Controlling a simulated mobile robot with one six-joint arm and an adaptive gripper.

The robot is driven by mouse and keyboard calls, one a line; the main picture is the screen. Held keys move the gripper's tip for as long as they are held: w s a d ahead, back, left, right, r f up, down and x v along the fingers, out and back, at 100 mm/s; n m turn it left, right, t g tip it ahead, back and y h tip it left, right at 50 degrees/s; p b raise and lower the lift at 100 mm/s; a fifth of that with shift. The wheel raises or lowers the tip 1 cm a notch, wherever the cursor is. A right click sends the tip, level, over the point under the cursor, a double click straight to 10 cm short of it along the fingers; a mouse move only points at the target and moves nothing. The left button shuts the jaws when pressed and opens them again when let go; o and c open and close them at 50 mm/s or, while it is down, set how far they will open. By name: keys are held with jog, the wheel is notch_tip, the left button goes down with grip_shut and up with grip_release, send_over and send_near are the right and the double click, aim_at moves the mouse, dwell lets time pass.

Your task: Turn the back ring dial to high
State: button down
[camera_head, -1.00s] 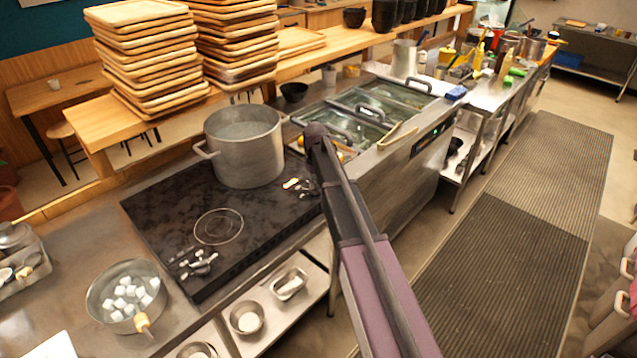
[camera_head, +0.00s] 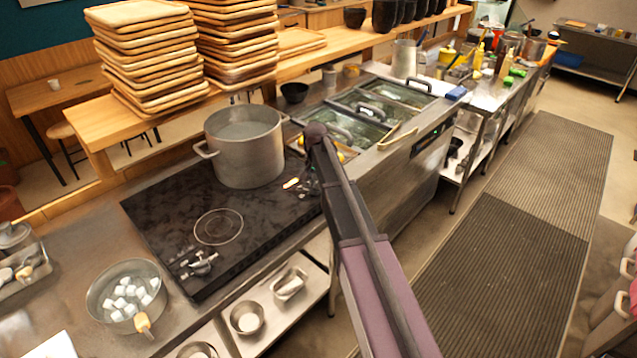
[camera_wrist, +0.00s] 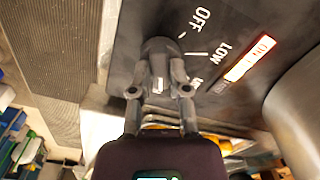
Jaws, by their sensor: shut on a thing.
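The back ring dial (camera_wrist: 157,47) is a dark round knob on the black cooktop in the wrist view. White OFF and LOW labels and a partly hidden third label are printed beside it. My gripper (camera_wrist: 160,82) is shut on the dial, with a finger on each side. The dial's exact setting is hard to read. A lit orange-red indicator (camera_wrist: 250,58) is beside the labels; it also shows in the head view (camera_head: 291,183). In the head view my arm mostly hides the dial and gripper.
A large steel pot (camera_head: 245,150) stands on the back ring, close to my gripper. The front ring's dial (camera_head: 198,263) is near the cooktop's left front. A pan of white cubes (camera_head: 98,293) sits at left. Covered food wells (camera_head: 365,105) lie beyond my arm.

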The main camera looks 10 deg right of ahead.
jog(key=shift+w+m, duration=0.2)
jog(key=shift+m, duration=0.2)
jog(key=c, duration=0.6)
grip_release()
jog(key=shift+s, duration=0.1)
jog(key=shift+s+a+r, duration=0.2)
jog(key=shift+s+a, duration=0.1)
jog(key=shift+s, duration=0.35)
jog(key=s+d+n, duration=0.2)
jog(key=s+n, duration=0.4)
jog(key=s, duration=2.2)
jog(key=shift+s+f+n, duration=0.15)
jog(key=shift+f+n, duration=0.1)
jog(key=shift+n, duration=0.05)
